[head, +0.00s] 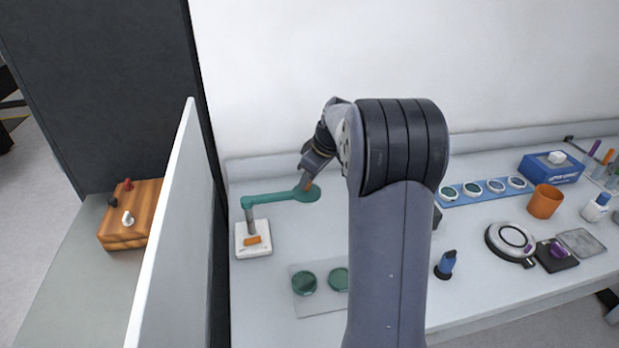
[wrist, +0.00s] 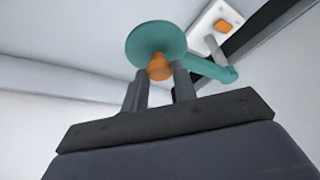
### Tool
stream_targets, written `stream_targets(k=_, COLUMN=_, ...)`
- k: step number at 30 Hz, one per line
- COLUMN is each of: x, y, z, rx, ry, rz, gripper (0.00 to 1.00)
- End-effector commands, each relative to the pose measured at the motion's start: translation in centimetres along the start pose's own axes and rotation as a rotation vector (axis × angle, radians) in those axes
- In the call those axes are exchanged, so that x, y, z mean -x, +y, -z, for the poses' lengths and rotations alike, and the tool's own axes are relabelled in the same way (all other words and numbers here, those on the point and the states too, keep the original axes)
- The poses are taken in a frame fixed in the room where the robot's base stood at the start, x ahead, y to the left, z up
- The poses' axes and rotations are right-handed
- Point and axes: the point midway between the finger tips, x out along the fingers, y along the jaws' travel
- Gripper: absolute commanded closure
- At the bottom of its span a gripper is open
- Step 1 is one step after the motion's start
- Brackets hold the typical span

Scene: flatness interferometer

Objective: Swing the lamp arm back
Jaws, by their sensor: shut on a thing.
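The teal lamp arm (head: 272,198) stands on a grey post on a white base (head: 253,249) with an orange block on it, at the left of the bench. The arm reaches right from the post and ends in a round teal head (head: 311,194). In the wrist view the teal head (wrist: 155,42) has an orange knob (wrist: 159,68) on it. My gripper (wrist: 160,76) is shut on the orange knob, its two fingers on either side. In the head view my gripper (head: 307,183) is at the teal head, partly hidden by my own wrist.
A pale mat with two dark green discs (head: 304,283) lies in front of the lamp. A white partition (head: 170,235) stands to the left. At right are a blue rack (head: 483,191), an orange cup (head: 545,201), a round instrument (head: 511,243) and a blue-black piece (head: 446,264).

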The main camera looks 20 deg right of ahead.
Motion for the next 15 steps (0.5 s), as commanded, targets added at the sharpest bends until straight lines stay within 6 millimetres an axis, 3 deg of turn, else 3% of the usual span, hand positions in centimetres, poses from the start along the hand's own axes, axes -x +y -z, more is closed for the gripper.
stream_targets(k=7, x=0.06, y=0.15, z=0.19, rx=0.002, ry=0.005, rz=-0.007, gripper=1.0)
stream_targets(k=8, x=0.06, y=0.16, z=0.19, rx=0.002, ry=0.005, rz=-0.008, gripper=0.72)
stream_targets(k=15, x=0.05, y=0.11, z=0.14, rx=0.001, ry=0.004, rz=-0.006, gripper=0.52)
